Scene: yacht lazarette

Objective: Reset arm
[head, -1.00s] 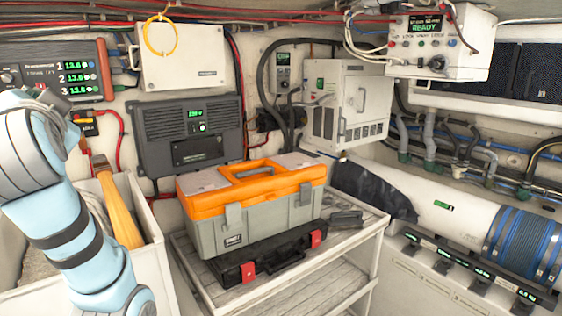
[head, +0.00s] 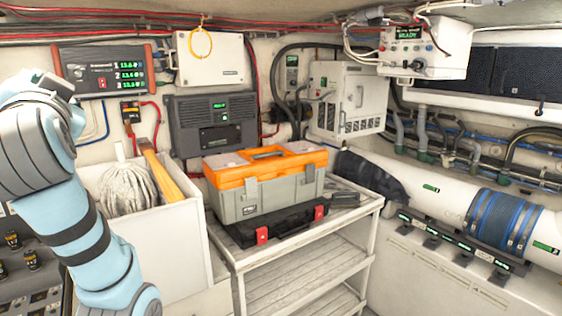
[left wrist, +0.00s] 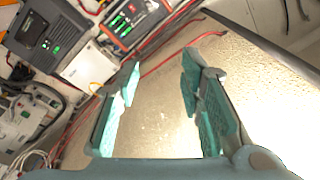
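My left gripper (left wrist: 160,105) shows in the left wrist view with its two green-padded fingers spread wide apart and nothing between them. Behind the fingers is a pale, shiny panel surface. In the head view my left arm comes in at the left edge, folded, and its gripper is outside the picture. My right gripper and right arm do not show in either view.
An orange and grey toolbox (head: 264,183) stands on a black case (head: 266,226) on a slatted white shelf unit (head: 307,249). Equipment and cables line the walls.

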